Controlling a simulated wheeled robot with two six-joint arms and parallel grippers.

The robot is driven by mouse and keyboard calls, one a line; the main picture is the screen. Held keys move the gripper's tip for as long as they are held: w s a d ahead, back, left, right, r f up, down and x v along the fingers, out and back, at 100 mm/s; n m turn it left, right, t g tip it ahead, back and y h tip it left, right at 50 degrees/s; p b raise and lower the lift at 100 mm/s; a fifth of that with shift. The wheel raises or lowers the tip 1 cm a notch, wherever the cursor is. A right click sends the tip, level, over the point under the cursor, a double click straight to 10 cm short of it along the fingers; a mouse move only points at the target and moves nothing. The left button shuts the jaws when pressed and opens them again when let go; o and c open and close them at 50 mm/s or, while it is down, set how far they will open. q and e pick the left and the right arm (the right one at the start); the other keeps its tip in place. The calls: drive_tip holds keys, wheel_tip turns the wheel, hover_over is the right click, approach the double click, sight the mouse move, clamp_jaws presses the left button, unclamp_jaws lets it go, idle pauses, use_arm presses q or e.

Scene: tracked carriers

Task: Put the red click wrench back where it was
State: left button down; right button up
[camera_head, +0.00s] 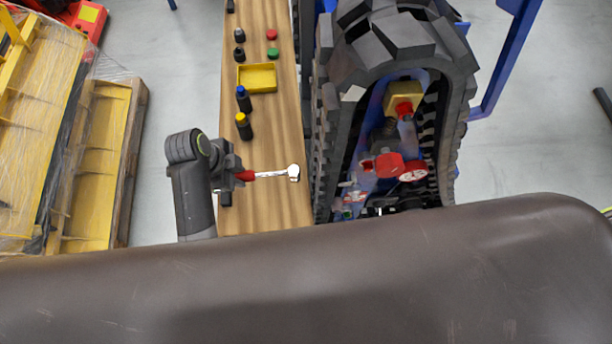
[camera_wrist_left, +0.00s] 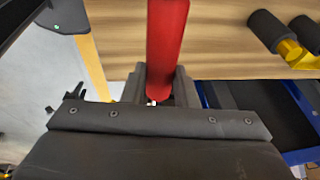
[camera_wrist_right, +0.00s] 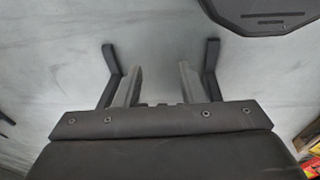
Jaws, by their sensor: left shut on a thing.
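The red click wrench (camera_head: 270,174) has a red handle and a silver shaft and head. It shows over the near part of the wooden bench (camera_head: 275,120), its head pointing right. My left gripper (camera_head: 240,175) is shut on its red handle. In the left wrist view the red handle (camera_wrist_left: 167,45) stands between the fingers of my left gripper (camera_wrist_left: 160,90), with the wood behind it. I cannot tell whether the wrench touches the bench. My right gripper (camera_wrist_right: 153,80) shows in the right wrist view, fingers apart and empty, over grey floor.
A tracked carrier (camera_head: 385,40) stands close on the right. Pallets (camera_head: 110,150) stand at left.

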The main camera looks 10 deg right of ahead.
use_arm(q)
drive_tip(key=shift+w+d+r, duration=0.25)
drive_tip(key=shift+d+r, duration=0.05)
drive_tip(key=shift+s+a+f, duration=0.1)
drive_tip(key=shift+f+p, duration=0.9)
drive_tip(key=shift+f, duration=4)
drive_tip(key=c, duration=1.1)
unclamp_jaws()
drive_tip(key=shift+c, duration=0.2)
use_arm(e)
drive_tip(key=shift+s+d+r, duration=0.2)
drive_tip(key=shift+s+r, duration=0.5)
drive_tip(key=shift+s, duration=0.05)
